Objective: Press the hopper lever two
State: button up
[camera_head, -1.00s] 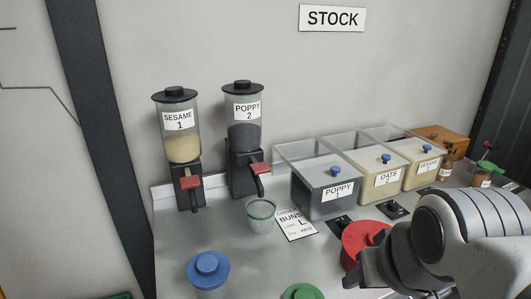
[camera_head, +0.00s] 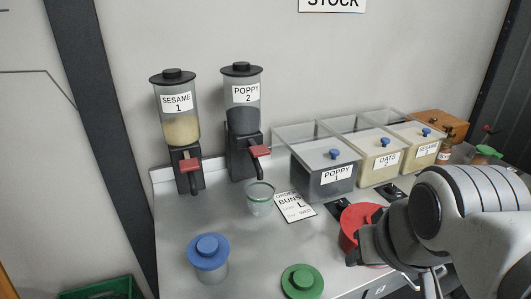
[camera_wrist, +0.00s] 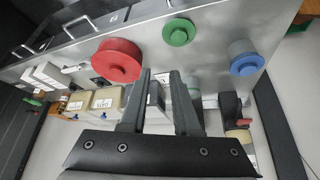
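The poppy hopper 2 (camera_head: 243,115) stands at the back of the steel counter, dark seeds in its clear body. Its red lever (camera_head: 259,151) sticks out at the front, below the body. The sesame hopper 1 (camera_head: 180,125), with its own red lever (camera_head: 189,165), stands to its left. A clear cup with a green rim (camera_head: 260,199) stands in front of hopper 2, near its spout. My gripper (camera_head: 357,253) is at the right front, by the red-lidded tub, well apart from both levers. In the wrist view my gripper (camera_wrist: 160,75) has its fingers apart, with nothing clearly held.
A red-lidded tub (camera_head: 355,220), a blue-lidded jar (camera_head: 209,252) and a green lid (camera_head: 302,282) are on the counter's front part. Clear bins (camera_head: 322,178) line the back right. An order card (camera_head: 295,207) lies beside the cup. The counter's middle is free.

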jog(key=w, duration=0.3)
jog(key=w+r+t, duration=0.1)
jog(key=w, duration=0.2)
jog(key=w+t, duration=0.1)
jog(key=w, duration=0.2)
jog(key=shift+w+d+r+h, duration=0.1)
jog(key=shift+w+r+h, duration=0.15)
jog(key=shift+h, duration=0.05)
grip_shut()
jog(key=w+a+n+t+y, duration=0.2)
jog(key=w+a, duration=0.4)
jog(key=w, duration=0.4)
jog(key=w+a+r+n+t+y+p, duration=0.1)
jog(key=w+a+t+y, duration=0.3)
jog(key=w, duration=0.6)
jog(key=shift+a+n+y, duration=0.3)
jog(key=shift+a+n, duration=0.5)
jog(key=shift+a, duration=0.6)
